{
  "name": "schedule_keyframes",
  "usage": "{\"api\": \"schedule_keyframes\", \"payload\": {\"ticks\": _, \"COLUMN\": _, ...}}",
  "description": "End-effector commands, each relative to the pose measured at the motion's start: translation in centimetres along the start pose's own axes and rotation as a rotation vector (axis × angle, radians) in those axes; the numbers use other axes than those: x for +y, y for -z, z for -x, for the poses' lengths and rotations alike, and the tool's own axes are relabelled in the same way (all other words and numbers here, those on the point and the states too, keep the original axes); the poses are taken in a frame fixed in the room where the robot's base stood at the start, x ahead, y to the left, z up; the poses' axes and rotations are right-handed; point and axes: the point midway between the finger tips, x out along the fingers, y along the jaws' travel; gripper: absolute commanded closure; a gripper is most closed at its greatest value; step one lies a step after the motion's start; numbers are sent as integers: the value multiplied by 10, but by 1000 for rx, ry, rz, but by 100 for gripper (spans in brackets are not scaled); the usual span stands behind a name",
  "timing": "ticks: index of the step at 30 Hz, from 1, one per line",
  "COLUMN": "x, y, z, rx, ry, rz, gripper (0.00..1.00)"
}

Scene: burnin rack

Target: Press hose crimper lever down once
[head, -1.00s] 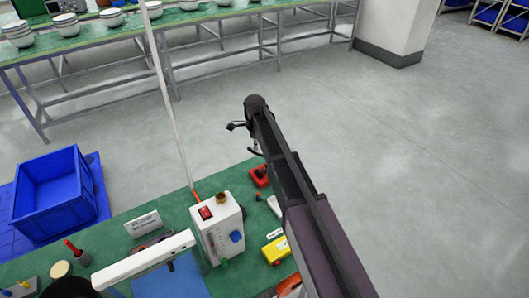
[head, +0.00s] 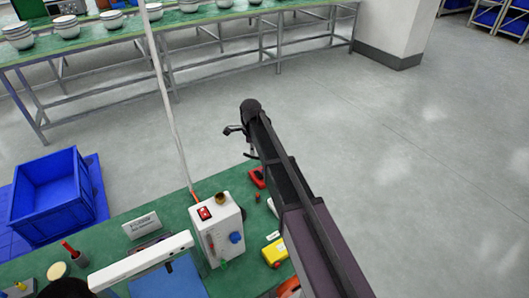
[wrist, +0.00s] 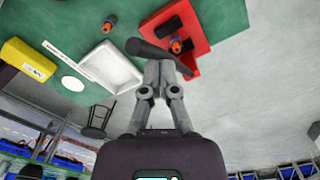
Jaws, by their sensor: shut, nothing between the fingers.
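The hose crimper appears to be the red-based device (wrist: 203,38) at the top of the wrist view, on the green bench top. A dark bar, apparently its lever (wrist: 146,48), slants across just beyond my fingertips. A red part by the bench edge in the head view (head: 257,177) seems to be the same device, mostly hidden by my arm. My gripper (wrist: 158,68) is shut and empty, its fingertips at the bar; I cannot tell whether they touch it. In the head view my gripper (head: 236,131) shows partly beside the arm's end.
A white box with a red switch (head: 218,228), a yellow device (head: 275,251) and a sign (head: 141,226) stand on the green bench. A white tray (wrist: 97,68) lies near the crimper. A blue crate (head: 50,205) stands at left. Open floor lies beyond the bench.

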Motion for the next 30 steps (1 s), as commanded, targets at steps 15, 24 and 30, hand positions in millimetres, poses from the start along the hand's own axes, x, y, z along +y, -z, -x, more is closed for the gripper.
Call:
{"api": "schedule_keyframes", "payload": {"ticks": 15, "x": 4, "y": -7, "z": -14, "rx": -1, "ry": 0, "rz": 0, "gripper": 100}}
{"api": "schedule_keyframes", "payload": {"ticks": 24, "x": 6, "y": -11, "z": -22, "rx": 0, "ry": 0, "rz": 0, "gripper": 100}}
{"api": "schedule_keyframes", "payload": {"ticks": 30, "x": 7, "y": -13, "z": -23, "rx": -1, "ry": 0, "rz": 0, "gripper": 100}}
